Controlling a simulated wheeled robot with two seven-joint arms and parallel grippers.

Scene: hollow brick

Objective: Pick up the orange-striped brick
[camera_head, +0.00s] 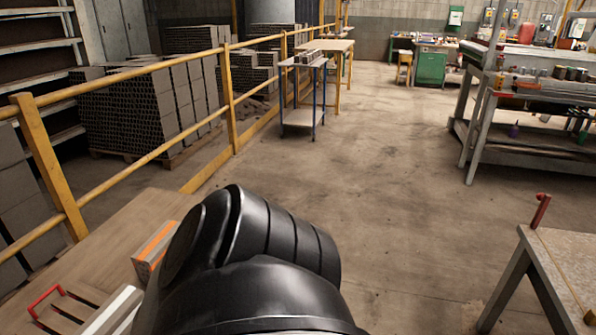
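The orange-striped brick (155,243) lies on a wooden tabletop (110,232) at the lower left. It is grey with an orange band along its upper part. My black arm link stands just right of it and hides its right end. Neither of my grippers can be seen, so I cannot tell where their fingers are relative to the brick.
On the same tabletop are a grey-white block (113,308), partly hidden by my arm, and a red-handled item (48,298). A yellow railing (45,165) runs behind. Another table (575,265) stands at the lower right. The floor between is clear.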

